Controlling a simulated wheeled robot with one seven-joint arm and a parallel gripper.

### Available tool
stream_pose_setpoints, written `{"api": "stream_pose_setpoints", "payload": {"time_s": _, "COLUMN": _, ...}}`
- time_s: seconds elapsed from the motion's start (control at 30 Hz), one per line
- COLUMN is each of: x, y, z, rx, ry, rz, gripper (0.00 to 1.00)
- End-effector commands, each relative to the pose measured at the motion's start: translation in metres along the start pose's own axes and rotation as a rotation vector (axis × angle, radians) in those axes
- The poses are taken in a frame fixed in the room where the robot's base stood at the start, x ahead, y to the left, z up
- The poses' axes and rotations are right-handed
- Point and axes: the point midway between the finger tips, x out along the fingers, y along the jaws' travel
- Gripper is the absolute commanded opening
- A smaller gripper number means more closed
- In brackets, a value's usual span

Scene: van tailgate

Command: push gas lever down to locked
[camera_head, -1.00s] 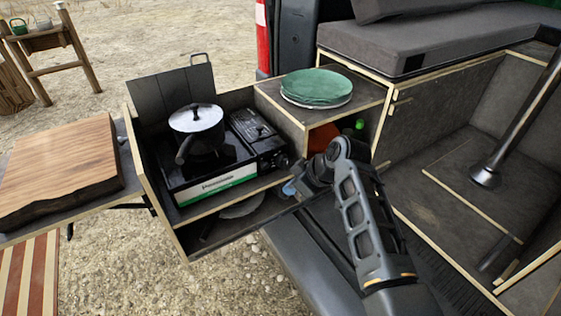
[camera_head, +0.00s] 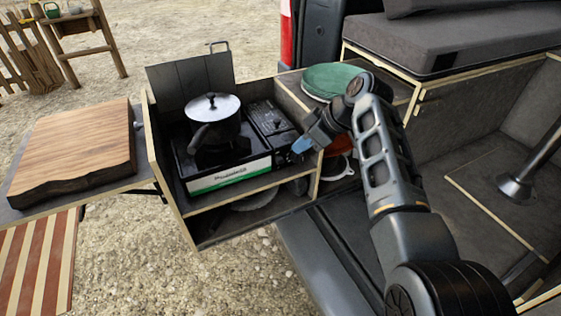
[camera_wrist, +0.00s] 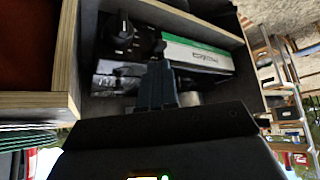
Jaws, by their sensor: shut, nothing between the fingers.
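The black gas stove (camera_head: 230,176) with its white and green front label sits on the upper shelf of the pull-out box. My gripper (camera_head: 300,146), with blue fingertips, is at the stove's front right end. In the wrist view the shut, empty fingers (camera_wrist: 158,84) point at the stove front, below the black knob (camera_wrist: 122,27) and left of the label (camera_wrist: 195,57) in that picture. I cannot make out the gas lever or its position. I cannot tell whether the fingertips touch the stove.
A lidded pot (camera_head: 214,118) stands on the stove. Green plates (camera_head: 333,82) lie on the shelf to the right. A cutting board (camera_head: 75,147) is on the left side table.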

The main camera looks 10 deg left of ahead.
Motion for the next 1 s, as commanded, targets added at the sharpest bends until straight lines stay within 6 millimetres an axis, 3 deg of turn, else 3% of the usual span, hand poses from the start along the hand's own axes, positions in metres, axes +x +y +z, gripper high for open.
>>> {"api": "stream_pose_setpoints", "payload": {"time_s": 0.3, "x": 0.043, "y": 0.0, "z": 0.003, "rx": 0.0, "ry": 0.0, "rz": -0.001, "gripper": 0.0}}
{"api": "stream_pose_setpoints", "payload": {"time_s": 0.5, "x": 0.059, "y": 0.0, "z": 0.003, "rx": 0.001, "ry": 0.0, "rz": -0.001, "gripper": 0.0}}
{"api": "stream_pose_setpoints", "payload": {"time_s": 1.0, "x": 0.065, "y": -0.001, "z": 0.0, "rx": -0.001, "ry": 0.0, "rz": -0.002, "gripper": 0.0}}
